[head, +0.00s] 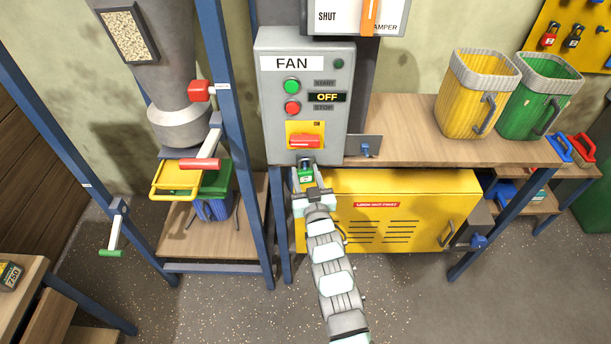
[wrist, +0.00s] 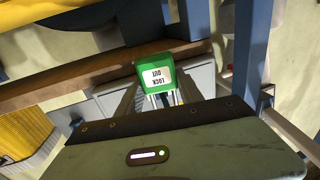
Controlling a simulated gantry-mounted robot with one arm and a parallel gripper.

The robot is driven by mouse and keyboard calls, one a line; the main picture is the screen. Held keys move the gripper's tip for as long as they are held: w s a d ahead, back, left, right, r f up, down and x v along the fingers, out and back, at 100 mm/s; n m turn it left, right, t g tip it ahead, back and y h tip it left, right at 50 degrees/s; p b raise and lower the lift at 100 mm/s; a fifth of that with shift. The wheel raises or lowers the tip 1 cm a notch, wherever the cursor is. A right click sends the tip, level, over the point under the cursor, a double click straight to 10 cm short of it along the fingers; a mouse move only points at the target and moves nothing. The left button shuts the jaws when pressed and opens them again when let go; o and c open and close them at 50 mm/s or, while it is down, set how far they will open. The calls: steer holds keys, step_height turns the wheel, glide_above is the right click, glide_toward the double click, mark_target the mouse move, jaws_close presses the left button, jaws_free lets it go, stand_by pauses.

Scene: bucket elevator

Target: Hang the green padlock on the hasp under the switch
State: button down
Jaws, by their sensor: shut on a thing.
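My gripper (head: 310,185) is shut on the green padlock (head: 307,178), just below the lower edge of the grey FAN box (head: 270,110). In the wrist view the padlock (wrist: 157,66) sits between the fingertips, its white label facing the camera. The red switch handle (head: 305,141) lies level on a yellow plate, and the display above it reads OFF. A small dark piece that may be the hasp or the shackle (head: 305,162) shows between the plate and the padlock. I cannot tell whether the shackle passes through the hasp.
A small grey plate with a blue part (head: 364,149) juts out right of the box. A yellow cabinet (head: 440,185) stands below. A wooden shelf (head: 410,125) holds yellow (head: 462,105) and green (head: 535,105) buckets. A blue post (head: 232,120) rises left of the box.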

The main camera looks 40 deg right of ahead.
steer(key=shift+f+b, duration=0.3)
steer(key=shift+f, duration=0.45)
stand_by(0.6)
steer(key=c, duration=0.7)
jaws_free()
steer(key=shift+a+p+v, duration=0.15)
steer(key=shift+p+v, duration=0.45)
steer(key=shift+v, duration=0.25)
steer(key=shift+a+p+v, duration=0.2)
steer(key=shift+p+v, duration=0.35)
steer(key=shift+v, duration=0.3)
steer(key=shift+s+a+f+p, duration=0.2)
steer(key=shift+s+a+p, duration=0.25)
steer(key=shift+s+a, duration=0.2)
steer(key=shift+s+a+f+p, duration=0.1)
steer(key=shift+s+a+p, duration=0.65)
steer(key=shift+s+a, duration=0.85)
